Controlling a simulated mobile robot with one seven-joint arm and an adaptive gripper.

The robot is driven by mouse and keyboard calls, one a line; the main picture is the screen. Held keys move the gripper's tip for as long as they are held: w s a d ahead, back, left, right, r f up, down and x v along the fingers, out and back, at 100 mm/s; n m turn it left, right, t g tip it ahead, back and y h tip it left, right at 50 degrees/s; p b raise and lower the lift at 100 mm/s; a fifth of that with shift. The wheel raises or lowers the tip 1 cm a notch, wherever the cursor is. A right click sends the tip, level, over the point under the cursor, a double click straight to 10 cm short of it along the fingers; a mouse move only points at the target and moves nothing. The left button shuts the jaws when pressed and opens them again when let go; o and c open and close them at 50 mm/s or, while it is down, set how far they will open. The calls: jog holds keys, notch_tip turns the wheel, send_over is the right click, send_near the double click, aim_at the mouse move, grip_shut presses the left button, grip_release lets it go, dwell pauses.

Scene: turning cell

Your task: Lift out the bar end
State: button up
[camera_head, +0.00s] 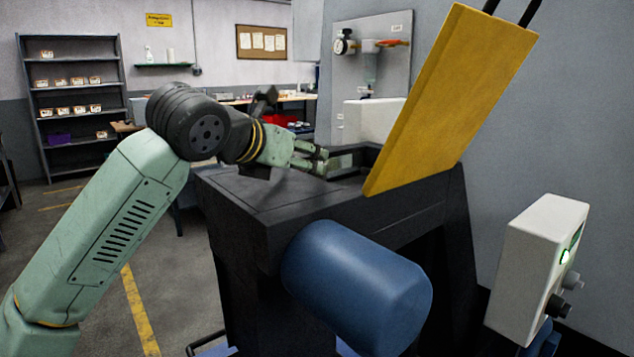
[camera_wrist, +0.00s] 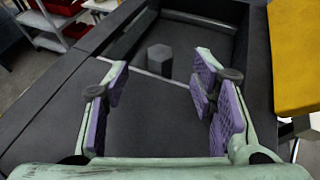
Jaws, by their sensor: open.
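The bar end is a short grey six-sided piece (camera_wrist: 160,58) in the wrist view, standing upright in the dark recess of the black machine (camera_head: 260,205). My gripper (camera_head: 318,160) reaches over the machine top from the left. In the wrist view, my gripper (camera_wrist: 163,88) is open and empty, its purple-padded fingers wide apart. The bar end shows beyond the fingertips, between them in the picture, not touching either. In the head view I cannot make out the bar end; the recess is largely hidden there.
A tilted yellow panel (camera_head: 455,100) rises right of the recess and also shows in the wrist view (camera_wrist: 296,55). The recess has raised dark walls (camera_wrist: 195,22). A blue cylinder (camera_head: 355,290) juts from the machine's front. A white control box (camera_head: 530,270) stands right.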

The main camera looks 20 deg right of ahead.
jog(key=shift+p+x, duration=1.25)
jog(key=shift+x, duration=1.8)
jog(key=shift+c, duration=0.5)
grip_shut()
